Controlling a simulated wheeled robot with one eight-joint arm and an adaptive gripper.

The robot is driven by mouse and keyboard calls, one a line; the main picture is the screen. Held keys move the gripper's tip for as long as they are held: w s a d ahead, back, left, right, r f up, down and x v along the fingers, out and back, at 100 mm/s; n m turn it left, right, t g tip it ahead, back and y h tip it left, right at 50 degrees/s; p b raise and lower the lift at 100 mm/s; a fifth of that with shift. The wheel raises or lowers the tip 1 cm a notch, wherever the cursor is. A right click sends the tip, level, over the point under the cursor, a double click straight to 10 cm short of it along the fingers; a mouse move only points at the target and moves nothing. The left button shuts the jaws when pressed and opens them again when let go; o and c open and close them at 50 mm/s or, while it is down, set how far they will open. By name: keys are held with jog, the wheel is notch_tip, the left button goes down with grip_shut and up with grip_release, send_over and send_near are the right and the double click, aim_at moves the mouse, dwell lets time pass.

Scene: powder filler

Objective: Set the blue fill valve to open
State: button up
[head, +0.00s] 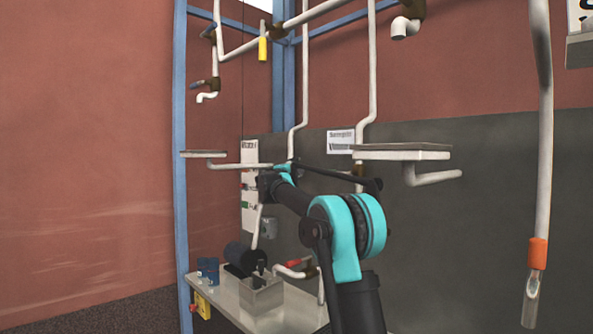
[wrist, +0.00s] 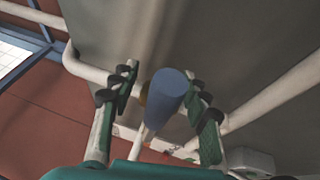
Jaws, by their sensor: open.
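The blue valve handle (wrist: 172,92) shows in the wrist view as a blue, round-ended lever pointing towards the camera. It stands between the two green-padded fingers of my gripper (wrist: 162,88). The fingers are open, one on each side, with a visible gap on the left; the gap on the right is narrower, and I cannot tell whether that finger touches. A brownish valve body is partly visible behind the handle. In the head view my gripper is small and far off near the pipes at the centre left, and I cannot make out the blue handle there.
White pipes run close around my gripper. A yellow handle (head: 262,49) hangs above, a red handle (head: 293,264) sits below, and an orange handle (head: 538,253) is at the right. A bench (head: 300,312) carries a metal box (head: 262,296) and a dark cylinder (head: 238,256).

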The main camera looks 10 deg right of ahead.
jog(key=shift+c, duration=0.5)
grip_shut()
